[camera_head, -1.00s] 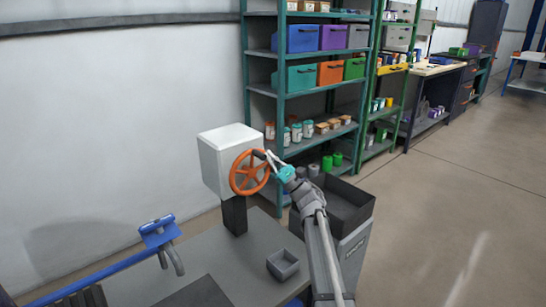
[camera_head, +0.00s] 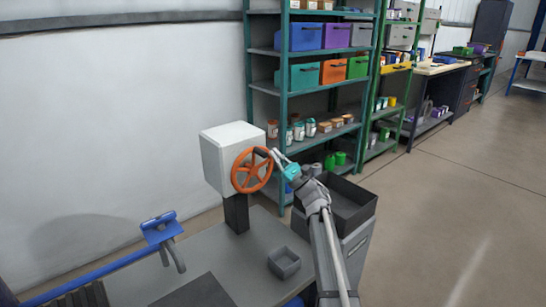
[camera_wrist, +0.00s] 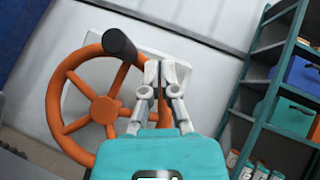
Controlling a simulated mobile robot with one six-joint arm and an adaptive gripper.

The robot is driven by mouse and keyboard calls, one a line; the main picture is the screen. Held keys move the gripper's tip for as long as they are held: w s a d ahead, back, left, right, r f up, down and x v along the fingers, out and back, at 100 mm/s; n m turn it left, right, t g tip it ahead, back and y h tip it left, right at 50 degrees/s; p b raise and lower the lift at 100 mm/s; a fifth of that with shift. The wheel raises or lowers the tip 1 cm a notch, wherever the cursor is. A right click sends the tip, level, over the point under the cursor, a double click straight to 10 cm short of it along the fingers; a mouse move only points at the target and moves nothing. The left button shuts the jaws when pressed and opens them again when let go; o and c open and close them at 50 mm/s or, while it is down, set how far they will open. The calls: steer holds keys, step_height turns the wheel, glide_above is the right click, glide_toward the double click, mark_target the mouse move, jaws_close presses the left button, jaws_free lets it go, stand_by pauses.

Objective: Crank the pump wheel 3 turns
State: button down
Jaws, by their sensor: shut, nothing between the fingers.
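The orange pump wheel (camera_head: 252,170) is mounted on the front of a white box (camera_head: 225,150) on a dark post. It has spokes and a black knob handle (camera_head: 262,153) at its upper right rim. In the wrist view the wheel (camera_wrist: 104,109) fills the left side, with the black handle (camera_wrist: 119,43) sticking out toward the camera. My gripper (camera_head: 276,154) is just right of the handle. In the wrist view its fingertips (camera_wrist: 160,70) are together and empty, beside the rim and handle. I cannot tell whether they touch the wheel.
A small grey bin (camera_head: 284,263) sits on the grey bench (camera_head: 225,265) below. A dark open container (camera_head: 350,205) stands right of the wheel. Blue hook hardware (camera_head: 161,229) is at the left. Teal shelves (camera_head: 283,110) stand behind. Open floor lies to the right.

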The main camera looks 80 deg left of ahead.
steer(key=w+d+f+b, duration=0.1)
steer(key=w+f+b, duration=0.2)
steer(key=w, duration=0.7)
steer(key=shift+w+d+f, duration=0.3)
steer(key=shift+w+f, duration=0.05)
steer(key=shift+w, duration=0.05)
stand_by(0.3)
